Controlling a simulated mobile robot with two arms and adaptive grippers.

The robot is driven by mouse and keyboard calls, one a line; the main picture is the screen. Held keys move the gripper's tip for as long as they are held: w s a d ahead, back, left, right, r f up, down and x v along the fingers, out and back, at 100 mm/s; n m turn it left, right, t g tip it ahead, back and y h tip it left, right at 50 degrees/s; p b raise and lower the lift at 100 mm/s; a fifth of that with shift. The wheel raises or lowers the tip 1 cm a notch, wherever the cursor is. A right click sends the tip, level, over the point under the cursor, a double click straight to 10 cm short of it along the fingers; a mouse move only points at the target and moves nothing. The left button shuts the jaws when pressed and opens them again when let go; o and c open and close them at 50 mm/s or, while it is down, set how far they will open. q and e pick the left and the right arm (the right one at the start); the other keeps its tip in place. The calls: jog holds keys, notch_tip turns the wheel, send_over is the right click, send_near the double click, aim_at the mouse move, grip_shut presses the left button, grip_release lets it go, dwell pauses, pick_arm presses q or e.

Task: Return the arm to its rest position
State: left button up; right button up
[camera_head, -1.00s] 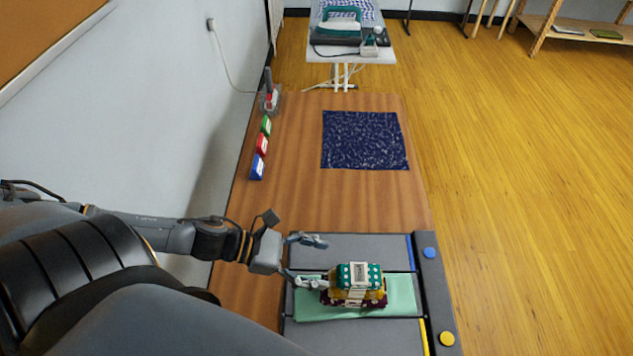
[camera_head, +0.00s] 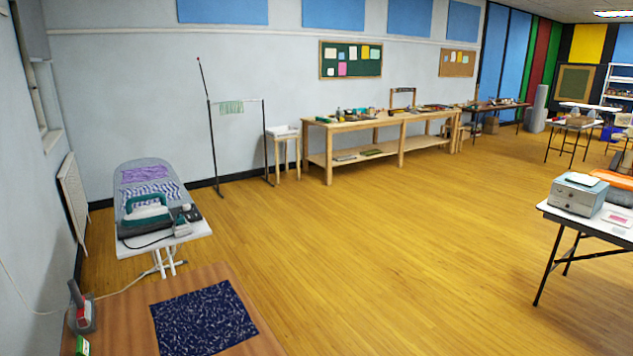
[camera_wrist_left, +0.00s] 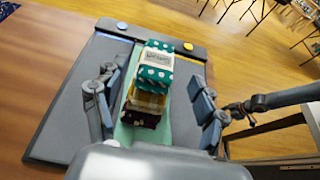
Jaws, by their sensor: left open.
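In the left wrist view, a stack of folded fabric (camera_wrist_left: 150,85) lies on a pale green strip (camera_wrist_left: 128,133) on a grey board (camera_wrist_left: 70,110). The top piece is teal with white dots and a pale label; mustard and dark maroon pieces are below. My left gripper (camera_wrist_left: 153,100) is open and empty, with one finger on each side of the stack in the picture. Whether a finger touches the fabric cannot be told. My left gripper is outside the head view. My right gripper is not seen for certain in either view.
A blue button (camera_wrist_left: 122,26) and a yellow button (camera_wrist_left: 187,46) sit on the board's far edge. The head view shows a patterned navy cloth (camera_head: 204,317) on the wooden table (camera_head: 118,318), an ironing board (camera_head: 190,232) behind, and open floor (camera_head: 380,240) to the right.

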pick_arm(q)
jog(key=p+x, duration=0.2)
jog(key=x, duration=0.7)
jog(key=shift+w+d+p, duration=0.2)
jog(key=shift+d+p, duration=0.05)
jog(key=shift+p, duration=0.05)
jog(key=shift+d+f, duration=0.15)
jog(key=shift+f, duration=0.1)
